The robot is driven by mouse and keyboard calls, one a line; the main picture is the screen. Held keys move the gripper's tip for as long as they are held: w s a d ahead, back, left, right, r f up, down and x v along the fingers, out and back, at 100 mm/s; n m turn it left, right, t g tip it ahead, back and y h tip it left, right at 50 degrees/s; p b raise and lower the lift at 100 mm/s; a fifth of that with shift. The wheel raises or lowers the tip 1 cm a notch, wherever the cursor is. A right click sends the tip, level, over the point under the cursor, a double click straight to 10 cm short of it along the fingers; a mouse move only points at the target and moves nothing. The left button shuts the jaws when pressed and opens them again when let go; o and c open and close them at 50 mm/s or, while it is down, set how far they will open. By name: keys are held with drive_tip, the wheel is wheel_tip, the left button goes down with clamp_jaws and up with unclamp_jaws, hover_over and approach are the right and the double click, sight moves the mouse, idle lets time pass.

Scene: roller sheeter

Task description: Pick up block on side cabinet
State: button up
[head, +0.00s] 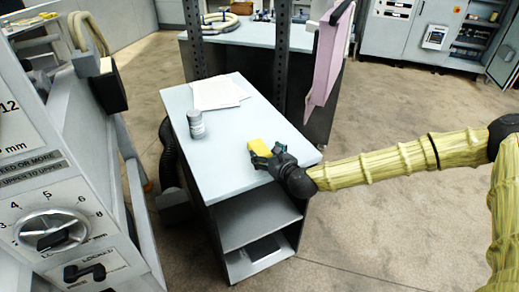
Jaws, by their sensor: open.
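The yellow block (259,147) lies on the light grey top of the side cabinet (222,183), near its right part. My gripper (262,157) reaches in from the right, low over the cabinet top, right at the block's near side. Its dark fingers are open and cover part of the block's near edge. Whether the fingers touch the block, and how far they lie on either side of it, I cannot tell from this view.
A grey cylindrical can (196,124) and white papers (218,92) are on the cabinet top to the left and back. The machine panel with a dial (52,232) stands at left. A dark perforated post (281,62) and a pink hanging sheet (327,55) rise behind the cabinet.

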sight(257, 145)
drive_tip(key=w+a+p, duration=0.1)
drive_tip(key=w, duration=0.1)
drive_tip(key=shift+w+a+f+p, duration=0.1)
drive_tip(key=shift+w+a+p, duration=0.25)
drive_tip(key=shift+w, duration=0.05)
drive_tip(key=shift+w+a+f, duration=0.2)
drive_tip(key=shift+w+f, duration=0.1)
drive_tip(key=shift+w, duration=0.15)
drive_tip(key=c, duration=1.3)
